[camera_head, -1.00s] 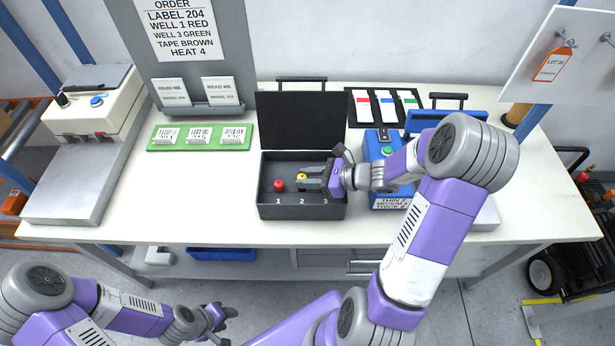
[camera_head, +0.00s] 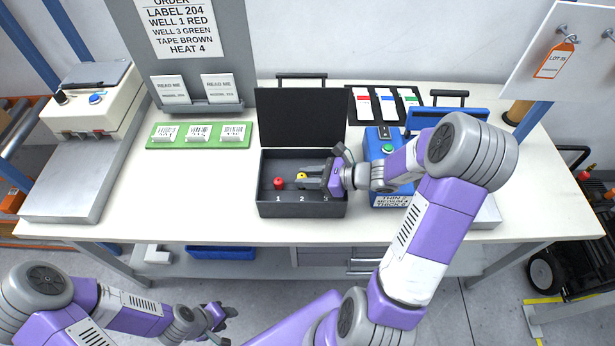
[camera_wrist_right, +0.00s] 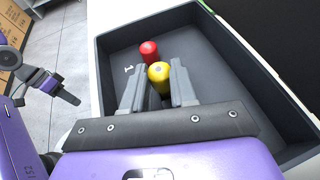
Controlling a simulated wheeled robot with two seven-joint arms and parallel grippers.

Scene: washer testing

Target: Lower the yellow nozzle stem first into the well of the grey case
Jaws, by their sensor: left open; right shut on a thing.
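The yellow nozzle (camera_head: 302,176) is between the fingers of my right gripper (camera_head: 308,178), inside the open grey case (camera_head: 272,211). It also shows in the right wrist view (camera_wrist_right: 159,74), between the two grey fingertips (camera_wrist_right: 160,88). Its stem and the well beneath are hidden, so I cannot tell how deep it sits. A red nozzle (camera_head: 279,183) stands to its left, by the number 1, apart from my gripper; the right wrist view shows it too (camera_wrist_right: 149,50). My left gripper (camera_head: 222,318) is open and empty, low in front of the table.
The case lid stands raised behind it (camera_head: 301,119). A blue device (camera_head: 380,150) is close to the right, beside my right arm. A green card tray (camera_head: 201,144) lies to the left.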

